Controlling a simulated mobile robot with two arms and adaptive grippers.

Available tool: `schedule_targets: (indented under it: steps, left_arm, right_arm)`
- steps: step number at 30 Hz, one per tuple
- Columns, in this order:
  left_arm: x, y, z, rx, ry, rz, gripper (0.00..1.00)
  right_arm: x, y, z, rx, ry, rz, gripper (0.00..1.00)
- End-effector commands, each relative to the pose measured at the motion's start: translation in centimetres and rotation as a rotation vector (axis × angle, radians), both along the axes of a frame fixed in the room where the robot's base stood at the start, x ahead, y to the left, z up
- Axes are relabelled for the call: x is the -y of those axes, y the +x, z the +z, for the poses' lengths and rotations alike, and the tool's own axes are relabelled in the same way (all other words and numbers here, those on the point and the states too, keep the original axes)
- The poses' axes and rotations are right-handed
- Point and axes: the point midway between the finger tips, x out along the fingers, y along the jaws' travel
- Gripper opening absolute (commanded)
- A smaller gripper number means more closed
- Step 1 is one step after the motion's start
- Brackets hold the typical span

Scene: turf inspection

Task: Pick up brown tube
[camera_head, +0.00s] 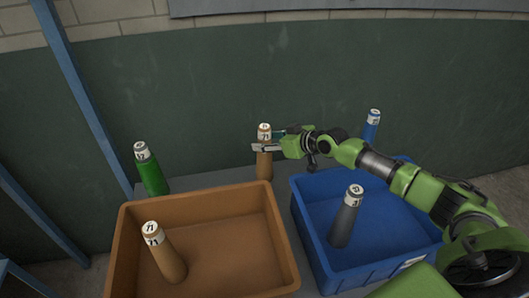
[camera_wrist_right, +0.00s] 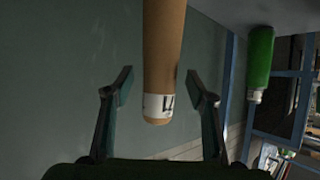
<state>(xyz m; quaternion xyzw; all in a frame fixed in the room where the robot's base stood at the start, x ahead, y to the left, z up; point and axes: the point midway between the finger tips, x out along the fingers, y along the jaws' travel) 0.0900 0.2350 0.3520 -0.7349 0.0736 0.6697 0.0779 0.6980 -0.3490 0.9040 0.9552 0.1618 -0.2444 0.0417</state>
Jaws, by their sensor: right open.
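A brown tube (camera_head: 264,165) with a white numbered label near its top stands upright on the table behind the crates. My right gripper (camera_head: 267,141) is at its upper part, with the fingers open on either side. In the right wrist view the brown tube (camera_wrist_right: 163,50) appears upside down between the two open fingers (camera_wrist_right: 160,86), with gaps on both sides. A second brown tube (camera_head: 165,255) leans inside the brown crate (camera_head: 200,203). My left gripper is not in view.
A green tube (camera_head: 152,172) stands behind the brown crate at left; it also shows in the right wrist view (camera_wrist_right: 259,62). A blue crate (camera_head: 310,222) holds a grey tube (camera_head: 345,220). A blue tube (camera_head: 371,127) stands behind it. A dark green wall (camera_head: 200,90) rises behind.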

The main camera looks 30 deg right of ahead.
Motion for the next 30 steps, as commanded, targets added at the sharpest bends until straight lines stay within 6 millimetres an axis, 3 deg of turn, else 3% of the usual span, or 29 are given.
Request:
schedule_targets:
  steps: [4, 13, 14, 18, 30]
  left_arm:
    - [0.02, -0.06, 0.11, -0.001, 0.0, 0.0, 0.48]
    - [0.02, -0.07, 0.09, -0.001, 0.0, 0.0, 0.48]
    - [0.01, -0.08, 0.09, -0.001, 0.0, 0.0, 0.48]
    - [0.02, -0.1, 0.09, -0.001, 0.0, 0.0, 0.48]
    - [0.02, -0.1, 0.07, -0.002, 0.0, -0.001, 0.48]
  right_arm:
    - [-0.43, 1.29, -0.55, 0.002, 0.003, -0.001, 0.51]
    - [-0.54, 1.57, -0.89, 0.001, 0.001, 0.0, 0.51]
    - [-0.53, 1.56, -0.88, 0.001, 0.001, 0.0, 0.49]
    - [-0.52, 1.56, -0.88, 0.001, 0.001, 0.0, 0.12]
    - [-0.5, 1.58, -0.54, 0.002, 0.001, 0.0, 0.11]
